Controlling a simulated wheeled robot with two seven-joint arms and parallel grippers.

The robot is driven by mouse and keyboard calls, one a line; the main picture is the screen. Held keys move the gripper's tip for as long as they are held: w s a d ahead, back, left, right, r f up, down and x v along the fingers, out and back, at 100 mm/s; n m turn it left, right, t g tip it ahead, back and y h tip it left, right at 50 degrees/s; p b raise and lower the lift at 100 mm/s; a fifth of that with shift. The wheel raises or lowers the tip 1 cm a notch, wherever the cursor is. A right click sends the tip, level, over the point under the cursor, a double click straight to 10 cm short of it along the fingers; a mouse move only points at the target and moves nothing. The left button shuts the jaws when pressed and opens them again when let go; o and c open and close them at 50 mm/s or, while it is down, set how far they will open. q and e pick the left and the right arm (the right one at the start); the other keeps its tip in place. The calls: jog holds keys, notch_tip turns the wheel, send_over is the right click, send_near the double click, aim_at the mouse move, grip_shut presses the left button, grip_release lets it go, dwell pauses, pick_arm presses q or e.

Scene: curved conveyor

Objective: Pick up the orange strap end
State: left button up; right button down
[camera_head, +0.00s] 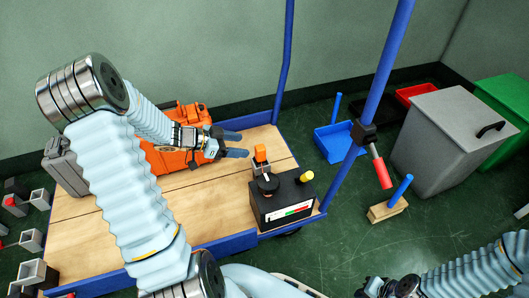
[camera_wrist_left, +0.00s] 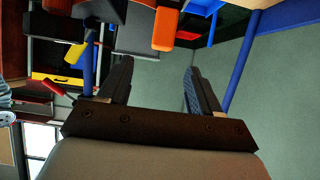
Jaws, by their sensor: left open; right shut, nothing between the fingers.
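The orange strap end (camera_head: 260,153) stands up at the back of a black box (camera_head: 283,198) on the wooden cart top. In the left wrist view, the orange strap end (camera_wrist_left: 165,30) shows at the top, beyond the gap between my fingers. My left gripper (camera_head: 245,145) is open and empty, just left of the strap end and apart from it. Both of its fingers show in the left wrist view (camera_wrist_left: 157,65). My right gripper (camera_head: 373,288) is at the bottom edge, partly cut off; it is shut and far from the strap end.
An orange case (camera_head: 180,158) lies behind my left wrist, with a grey case (camera_head: 65,167) at the far left. Blue posts (camera_head: 385,65) rise at the cart's right side. A blue bin (camera_head: 333,143) and grey bin (camera_head: 452,137) stand on the floor. The cart's middle boards are clear.

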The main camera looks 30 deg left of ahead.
aim_at(265, 150)
pick_arm(q)
jog(key=b+x, duration=0.1)
jog(key=x, duration=0.4)
jog(key=shift+w+d+f, duration=0.2)
jog(key=shift+f, duration=0.1)
jog(key=b+x, duration=0.1)
jog(key=x, duration=0.1)
jog(key=b+x, duration=0.1)
jog(key=x, duration=0.2)
jog(key=shift+s+a+f, duration=0.1)
jog(key=shift+a+f, duration=0.1)
jog(key=shift+f, duration=0.25)
jog(key=shift+d, duration=0.1)
jog(key=c, duration=1.1)
